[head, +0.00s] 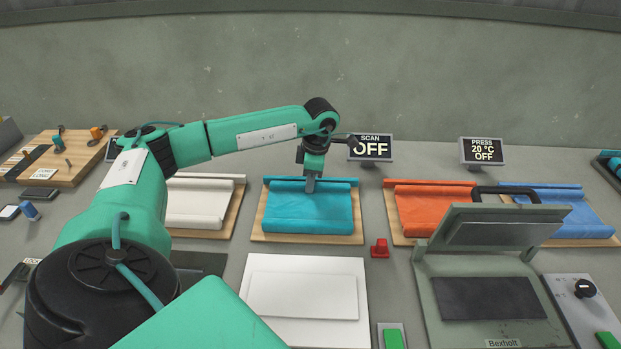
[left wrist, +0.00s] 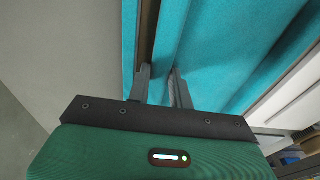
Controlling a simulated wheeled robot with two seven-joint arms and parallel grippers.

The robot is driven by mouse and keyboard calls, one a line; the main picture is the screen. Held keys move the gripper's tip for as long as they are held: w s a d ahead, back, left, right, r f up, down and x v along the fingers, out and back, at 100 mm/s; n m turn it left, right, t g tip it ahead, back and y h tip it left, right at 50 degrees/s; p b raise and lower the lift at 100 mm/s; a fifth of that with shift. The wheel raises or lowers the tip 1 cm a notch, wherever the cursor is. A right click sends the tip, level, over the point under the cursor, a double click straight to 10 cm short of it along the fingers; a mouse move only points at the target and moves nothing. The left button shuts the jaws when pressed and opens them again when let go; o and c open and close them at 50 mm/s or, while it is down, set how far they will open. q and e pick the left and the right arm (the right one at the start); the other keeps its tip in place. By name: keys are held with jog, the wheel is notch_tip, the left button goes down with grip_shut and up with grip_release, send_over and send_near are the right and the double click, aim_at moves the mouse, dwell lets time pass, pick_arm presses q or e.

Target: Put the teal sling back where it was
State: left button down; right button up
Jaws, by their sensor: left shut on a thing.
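The teal sling (head: 305,213) lies folded on a wooden board (head: 262,238) at the back middle of the bench, between the white and orange slings. My left gripper (head: 310,186) reaches down from above onto its back part, near the rolled rear edge. In the left wrist view the two fingers of my left gripper (left wrist: 160,88) are shut on the teal sling (left wrist: 235,60), with a strip of the fabric between them. The fingertips are partly hidden by the fabric. My right gripper is in neither view.
A white sling (head: 198,205) lies to the left, an orange one (head: 428,210) and a blue one (head: 575,218) to the right. A white flat scanner plate (head: 345,275), a red block (head: 380,248) and an open grey press (head: 430,290) stand in front. The screens read SCAN OFF and PRESS 20 °C OFF.

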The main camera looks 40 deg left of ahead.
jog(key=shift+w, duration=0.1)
